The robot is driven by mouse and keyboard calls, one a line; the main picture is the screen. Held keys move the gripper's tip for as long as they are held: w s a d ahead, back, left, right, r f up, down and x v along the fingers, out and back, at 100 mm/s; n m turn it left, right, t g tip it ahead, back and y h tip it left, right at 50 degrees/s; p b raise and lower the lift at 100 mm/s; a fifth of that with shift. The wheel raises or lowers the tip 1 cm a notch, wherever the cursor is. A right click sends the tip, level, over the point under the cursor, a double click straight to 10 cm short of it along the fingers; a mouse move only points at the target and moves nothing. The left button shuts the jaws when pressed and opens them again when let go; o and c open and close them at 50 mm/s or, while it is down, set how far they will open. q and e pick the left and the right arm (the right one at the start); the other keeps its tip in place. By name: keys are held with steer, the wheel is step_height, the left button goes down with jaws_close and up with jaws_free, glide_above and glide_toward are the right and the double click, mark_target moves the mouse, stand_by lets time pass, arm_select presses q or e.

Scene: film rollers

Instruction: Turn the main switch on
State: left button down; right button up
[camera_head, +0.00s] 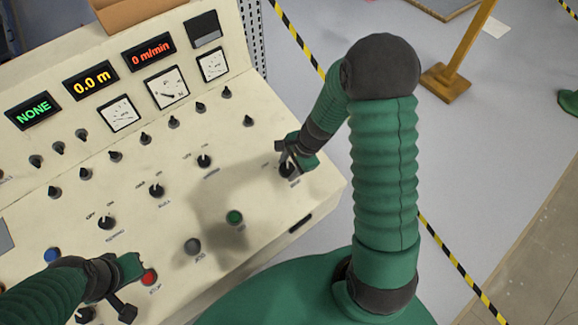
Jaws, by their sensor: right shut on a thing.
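The cream control panel (262,205) fills the left half of the view. A black rotary switch (287,171) sits near its right edge; I take it for the main switch, but its label is too small to read. My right gripper (288,160) reaches down onto this switch and is shut on it, hiding its upper part. My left gripper (137,289) is low at the left, above the panel beside the red button (149,277). Its fingers are apart and nothing shows between them.
Other rotary switches (204,161), a green button (234,217), a grey button (193,246) and a blue button (53,255) share the panel. Displays (90,80) and dials stand above. A yellow post (465,50) and striped tape stand beyond open floor on the right.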

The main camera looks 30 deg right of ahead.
steer(key=shift+w+r, duration=0.1)
steer(key=shift+r, duration=0.05)
steer(key=o, duration=1.1)
steer(key=shift+o, duration=1.3)
steer(key=shift+a, duration=0.1)
steer(key=p+v, duration=0.3)
steer(key=v, duration=1.3)
steer(key=shift+r, duration=0.35)
